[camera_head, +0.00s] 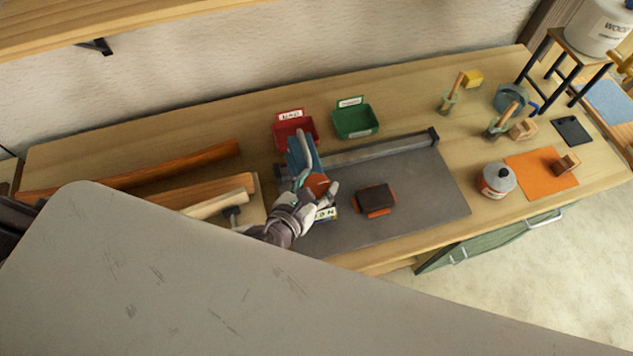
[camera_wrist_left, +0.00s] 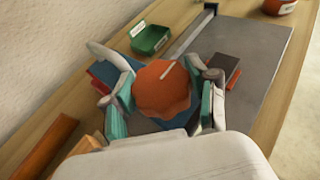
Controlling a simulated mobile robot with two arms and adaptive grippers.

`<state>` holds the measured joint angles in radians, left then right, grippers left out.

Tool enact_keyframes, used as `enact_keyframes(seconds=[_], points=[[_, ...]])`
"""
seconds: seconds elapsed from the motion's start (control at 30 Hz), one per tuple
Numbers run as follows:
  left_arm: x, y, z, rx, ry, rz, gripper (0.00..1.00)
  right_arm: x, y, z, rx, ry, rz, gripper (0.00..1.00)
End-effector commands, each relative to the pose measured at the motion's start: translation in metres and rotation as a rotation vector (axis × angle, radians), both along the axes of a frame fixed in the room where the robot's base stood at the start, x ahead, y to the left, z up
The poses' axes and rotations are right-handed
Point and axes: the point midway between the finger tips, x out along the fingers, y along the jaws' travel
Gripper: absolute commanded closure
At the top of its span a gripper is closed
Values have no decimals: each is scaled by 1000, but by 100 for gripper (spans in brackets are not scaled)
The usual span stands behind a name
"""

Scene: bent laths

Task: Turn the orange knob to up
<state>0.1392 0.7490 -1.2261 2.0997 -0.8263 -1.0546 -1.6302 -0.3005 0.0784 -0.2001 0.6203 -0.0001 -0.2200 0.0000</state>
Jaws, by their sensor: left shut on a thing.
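The orange knob (camera_head: 318,184) sits on a blue device (camera_head: 304,152) on the workbench. In the left wrist view the knob (camera_wrist_left: 160,92) is a large, scalloped disc with a white pointer line, slanting toward the upper right of that picture. My left gripper (camera_head: 319,186) is shut on the knob, with one finger on either side; the wrist view shows the fingers (camera_wrist_left: 150,72) flanking it. A label plate (camera_head: 326,213) with dark letters is partly hidden by the gripper. My right gripper is not in view.
A red bin (camera_head: 293,122) and a green bin (camera_head: 356,134) stand behind. A dark block (camera_head: 376,197) lies on the grey mat (camera_head: 430,195), near a long metal bar (camera_head: 380,150). Wooden laths (camera_head: 150,168) lie left. A canister (camera_head: 497,180) and orange mat (camera_head: 535,185) are right.

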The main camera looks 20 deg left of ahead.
Motion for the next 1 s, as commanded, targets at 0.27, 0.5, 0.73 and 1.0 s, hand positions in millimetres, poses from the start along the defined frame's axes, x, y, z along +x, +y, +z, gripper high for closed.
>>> enact_keyframes(seconds=[0.27, 0.5, 0.73, 1.0], points=[[1, 0, 1, 1, -5, 4, 76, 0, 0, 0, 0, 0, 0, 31], [1, 0, 1, 0, -4, 3, 31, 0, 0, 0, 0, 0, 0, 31], [-1, 1, 1, 0, -2, 2, 31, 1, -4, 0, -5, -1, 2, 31], [-37, 7, 15, 1, 2, 1, 31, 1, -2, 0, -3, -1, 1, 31]])
